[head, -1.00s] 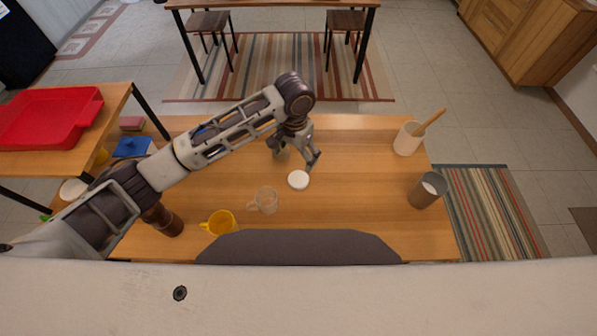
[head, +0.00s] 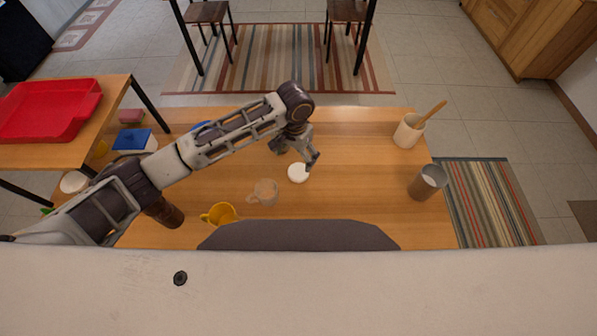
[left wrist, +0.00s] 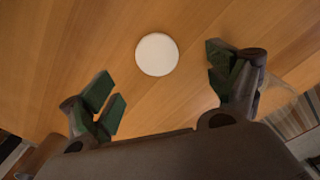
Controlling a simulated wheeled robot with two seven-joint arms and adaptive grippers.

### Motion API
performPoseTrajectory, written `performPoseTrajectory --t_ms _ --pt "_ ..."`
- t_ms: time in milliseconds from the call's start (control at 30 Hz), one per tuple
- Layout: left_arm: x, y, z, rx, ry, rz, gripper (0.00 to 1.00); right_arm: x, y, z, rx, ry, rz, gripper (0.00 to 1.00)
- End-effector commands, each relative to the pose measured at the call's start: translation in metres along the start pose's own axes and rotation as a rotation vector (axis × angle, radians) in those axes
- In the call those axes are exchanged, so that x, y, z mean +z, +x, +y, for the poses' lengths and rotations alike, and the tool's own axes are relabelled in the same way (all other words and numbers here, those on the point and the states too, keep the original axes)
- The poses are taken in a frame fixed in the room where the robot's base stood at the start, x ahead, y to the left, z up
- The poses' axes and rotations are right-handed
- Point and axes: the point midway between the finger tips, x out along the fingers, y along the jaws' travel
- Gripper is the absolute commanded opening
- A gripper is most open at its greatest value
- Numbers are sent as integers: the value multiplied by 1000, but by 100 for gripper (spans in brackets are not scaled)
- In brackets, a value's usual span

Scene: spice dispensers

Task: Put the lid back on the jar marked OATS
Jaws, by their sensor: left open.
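A round white lid (head: 298,173) lies flat on the wooden table near its middle. It also shows in the left wrist view (left wrist: 157,54), just beyond the space between the fingers. My left gripper (head: 294,153) is open and empty, just behind the lid in the head view. Its two dark green-padded fingers (left wrist: 166,90) stand wide apart in the left wrist view. A grey cylindrical container (head: 427,183) with a whitish inside stands open at the table's right. I cannot read any OATS marking on it. My right gripper is out of view.
A clear mug (head: 265,192) and a yellow mug (head: 221,214) stand left of the lid. A cream crock (head: 408,132) with a wooden utensil stands at the back right. A red tray (head: 48,112) sits on the left side table. The table between lid and grey container is clear.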

Motion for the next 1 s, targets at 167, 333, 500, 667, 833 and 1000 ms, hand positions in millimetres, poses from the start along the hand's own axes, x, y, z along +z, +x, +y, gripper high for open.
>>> performPoseTrajectory --t_ms 167,333,500,667,833,1000 --pt "0 23 0 0 0 -1 89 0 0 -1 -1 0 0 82" --pt "0 36 0 0 0 0 89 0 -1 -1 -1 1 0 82" --pt "0 38 0 0 1 0 89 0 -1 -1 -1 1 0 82" --pt "0 38 0 0 1 0 89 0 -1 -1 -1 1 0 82" --pt "0 41 1 0 1 0 89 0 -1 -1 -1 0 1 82" --pt "1 55 4 -1 0 -2 89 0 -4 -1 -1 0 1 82"
